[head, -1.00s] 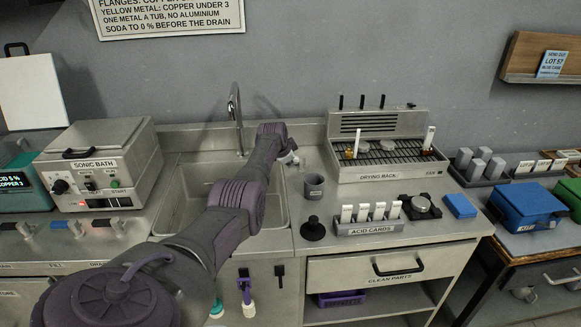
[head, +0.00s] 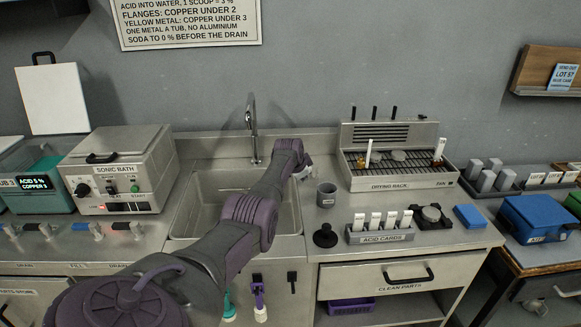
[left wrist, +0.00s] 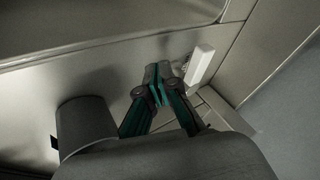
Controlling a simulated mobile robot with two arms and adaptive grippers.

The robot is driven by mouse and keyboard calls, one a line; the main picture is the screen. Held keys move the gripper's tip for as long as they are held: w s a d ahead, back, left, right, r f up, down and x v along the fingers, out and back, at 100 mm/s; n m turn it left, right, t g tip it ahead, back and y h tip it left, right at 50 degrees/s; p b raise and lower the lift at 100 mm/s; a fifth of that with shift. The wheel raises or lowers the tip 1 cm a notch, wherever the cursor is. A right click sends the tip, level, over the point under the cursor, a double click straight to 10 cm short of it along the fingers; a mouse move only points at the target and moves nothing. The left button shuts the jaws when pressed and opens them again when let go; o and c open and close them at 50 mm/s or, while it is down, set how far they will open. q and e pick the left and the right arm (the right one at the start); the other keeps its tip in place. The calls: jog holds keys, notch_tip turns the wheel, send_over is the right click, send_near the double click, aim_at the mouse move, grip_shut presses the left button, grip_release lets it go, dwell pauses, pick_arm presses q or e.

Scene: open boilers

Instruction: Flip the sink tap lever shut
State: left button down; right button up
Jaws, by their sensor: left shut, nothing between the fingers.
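The sink tap (head: 252,130) is a thin metal gooseneck rising behind the steel sink (head: 188,205). My left arm crosses the sink. In the head view its wrist is at the basin's right side and hides the gripper's fingers. A small pale piece (head: 304,172) shows just right of it. In the left wrist view my left gripper (left wrist: 158,86) is shut and empty. A white block-like piece (left wrist: 200,64), possibly the tap lever, is close beside the fingertips; I cannot tell whether they touch. My right gripper is not in view.
A grey cup (head: 326,195) stands on the counter right of the sink; it also shows in the left wrist view (left wrist: 86,128). The sonic bath (head: 115,170) is left.

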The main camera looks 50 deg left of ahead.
pick_arm(q)
jog(key=v, duration=0.4)
jog(key=shift+s+p, duration=0.3)
jog(key=shift+s+r+p, duration=0.1)
jog(key=shift+r+p, duration=0.05)
jog(key=shift+p, duration=0.15)
jog(key=v, duration=0.4)
jog(key=a+v, duration=0.1)
jog(key=v, duration=0.1)
jog(key=shift+s+b, duration=0.1)
jog(key=shift+b, duration=0.3)
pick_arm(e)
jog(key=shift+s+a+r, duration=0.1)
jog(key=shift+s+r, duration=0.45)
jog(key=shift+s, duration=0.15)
pick_arm(q)
jog(key=shift+r, duration=0.1)
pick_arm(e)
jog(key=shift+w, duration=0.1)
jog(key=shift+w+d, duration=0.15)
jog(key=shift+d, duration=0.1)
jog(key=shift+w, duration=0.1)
